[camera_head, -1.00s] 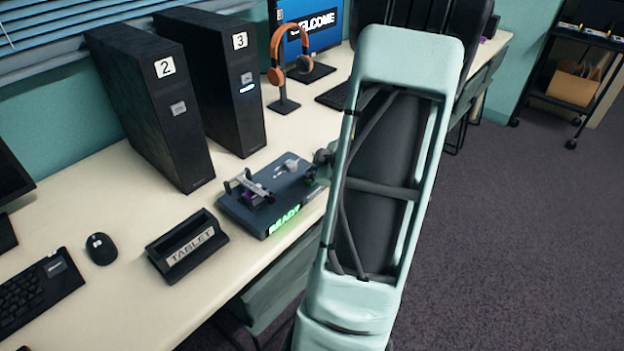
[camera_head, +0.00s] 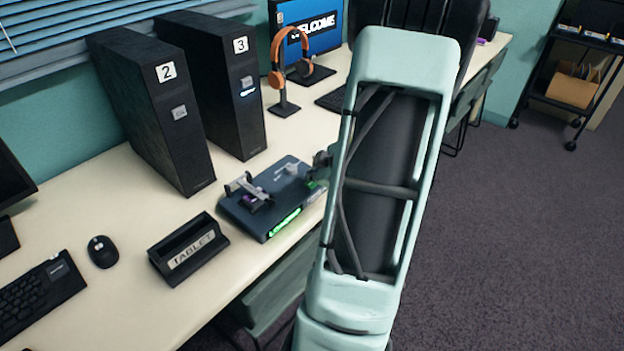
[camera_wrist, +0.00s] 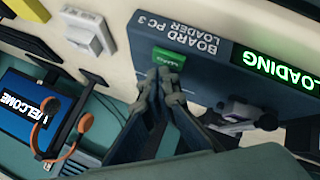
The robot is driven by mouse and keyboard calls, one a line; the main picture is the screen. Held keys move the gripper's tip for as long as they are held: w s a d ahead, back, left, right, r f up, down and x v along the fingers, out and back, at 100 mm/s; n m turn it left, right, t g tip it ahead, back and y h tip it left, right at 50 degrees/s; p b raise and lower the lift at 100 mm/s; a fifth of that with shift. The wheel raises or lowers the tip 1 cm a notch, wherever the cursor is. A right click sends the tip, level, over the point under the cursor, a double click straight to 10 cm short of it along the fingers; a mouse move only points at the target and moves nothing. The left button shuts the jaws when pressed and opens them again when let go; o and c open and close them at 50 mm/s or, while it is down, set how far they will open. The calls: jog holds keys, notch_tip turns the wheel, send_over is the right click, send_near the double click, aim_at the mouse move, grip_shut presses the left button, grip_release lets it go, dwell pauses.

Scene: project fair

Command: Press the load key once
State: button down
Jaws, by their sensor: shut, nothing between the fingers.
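The dark blue loader box (camera_head: 236,212) lies on the desk in front of tower 3. In the wrist view its side (camera_wrist: 165,28) reads "BOARD PC 3 LOADER", and its lit green display (camera_wrist: 282,72) reads "LOADING". The small green load key (camera_wrist: 167,57) is on the box, just beyond my fingertips; it also shows in the head view (camera_head: 312,184). My gripper (camera_wrist: 163,82) is shut and empty, its tips close to the key. I cannot tell whether they touch it. In the head view my arm hides most of the gripper.
A clamp-like holder (camera_head: 248,193) with a purple part stands on the loader.

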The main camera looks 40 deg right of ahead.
aim_at(313, 183)
jog(key=shift+r, duration=0.3)
notch_tip(313, 183, up, 5)
jog(key=p, duration=0.5)
jog(key=shift+r+p, duration=0.1)
jog(key=shift+p, duration=0.25)
dwell(0.6)
